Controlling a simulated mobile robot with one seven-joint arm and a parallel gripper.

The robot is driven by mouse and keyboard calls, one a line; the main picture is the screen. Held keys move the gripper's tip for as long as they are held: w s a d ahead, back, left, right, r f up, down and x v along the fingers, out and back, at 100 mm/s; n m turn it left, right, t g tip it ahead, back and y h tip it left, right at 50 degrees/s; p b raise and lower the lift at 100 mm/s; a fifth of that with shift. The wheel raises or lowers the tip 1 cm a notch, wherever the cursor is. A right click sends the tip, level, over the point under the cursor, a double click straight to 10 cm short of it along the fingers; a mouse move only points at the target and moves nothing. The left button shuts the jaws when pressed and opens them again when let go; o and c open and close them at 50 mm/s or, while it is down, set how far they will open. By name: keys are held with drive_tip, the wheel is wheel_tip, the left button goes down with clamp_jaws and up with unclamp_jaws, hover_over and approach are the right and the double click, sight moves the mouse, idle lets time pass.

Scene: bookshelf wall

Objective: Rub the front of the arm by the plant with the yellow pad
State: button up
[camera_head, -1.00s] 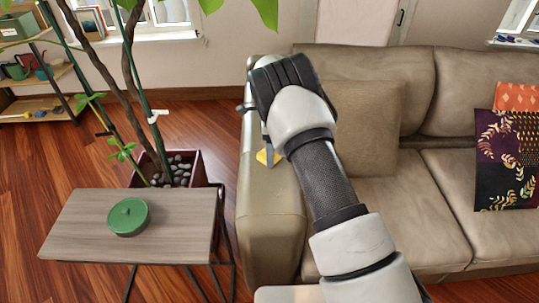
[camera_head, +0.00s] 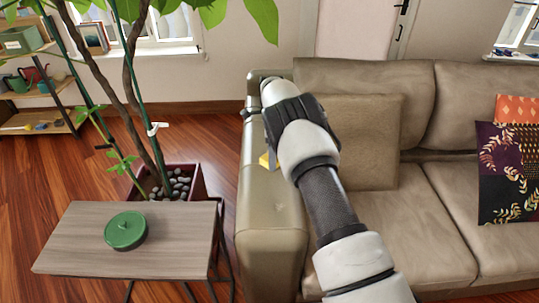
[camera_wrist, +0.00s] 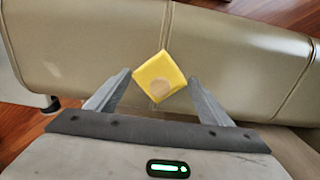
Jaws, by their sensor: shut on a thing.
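The yellow pad (camera_wrist: 160,75) is held between the two fingertips of my gripper (camera_wrist: 158,85), turned like a diamond, with a tan round spot on its face. In the head view only a small yellow corner of the pad (camera_head: 264,160) shows, beside my arm and over the sofa arm. The sofa arm (camera_head: 268,215) by the plant is tan leather, with its rounded front end toward me. In the wrist view the sofa arm (camera_wrist: 90,50) runs across behind the pad; I cannot tell whether they touch. The plant (camera_head: 140,100) stands left of it in a dark red pot with stones.
A small wooden side table (camera_head: 75,245) with a green lidded dish (camera_head: 126,231) stands close left of the sofa arm. A tan cushion (camera_head: 360,140) lies right of it, partly behind my arm. Wooden floor (camera_head: 60,165) shows at the left.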

drive_tip(key=shift+d+f, duration=0.1)
drive_tip(key=shift+d, duration=0.4)
drive_tip(key=shift+s, duration=1)
drive_tip(key=shift+s+f+p, duration=0.15)
drive_tip(key=shift+s+p, duration=0.25)
drive_tip(key=shift+s, duration=0.6)
drive_tip(key=shift+s+r+p, duration=0.15)
drive_tip(key=shift+s+p, duration=0.3)
drive_tip(key=shift+s, duration=1.25)
drive_tip(key=shift+s+r+p, duration=0.1)
drive_tip(key=shift+s+p, duration=0.3)
drive_tip(key=shift+s, duration=1.25)
drive_tip(key=shift+s+f+p, duration=0.15)
drive_tip(key=shift+s+p, duration=0.2)
drive_tip(key=shift+s, duration=1.85)
drive_tip(key=shift+s+p, duration=0.4)
drive_tip(key=shift+s, duration=1.25)
drive_tip(key=shift+s+f, duration=0.1)
drive_tip(key=shift+s, duration=2)
